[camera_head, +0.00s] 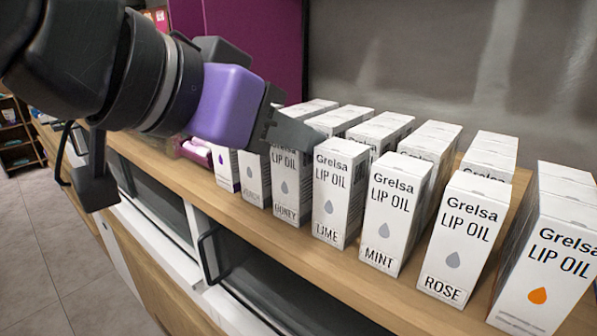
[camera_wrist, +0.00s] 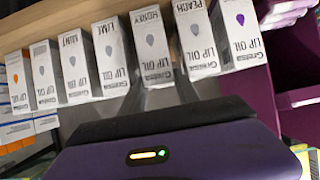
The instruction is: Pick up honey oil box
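The honey lip oil box (camera_head: 291,186) is a white upright carton with a grey drop and "HONEY" near its base. It stands in the front row between the lime box (camera_head: 340,195) and the peach box (camera_head: 254,178). My gripper (camera_head: 295,135) is at the top of the honey box in the head view and hides its upper part. In the wrist view the honey box (camera_wrist: 154,48) lies between the two fingers of my gripper (camera_wrist: 160,85), which are apart. I cannot tell whether they touch it.
The mint box (camera_head: 395,210), rose box (camera_head: 463,238) and an orange-drop box (camera_head: 545,270) stand to the right, with more cartons behind. The wooden shelf edge (camera_head: 330,265) runs in front. A grey panel (camera_head: 450,70) rises behind.

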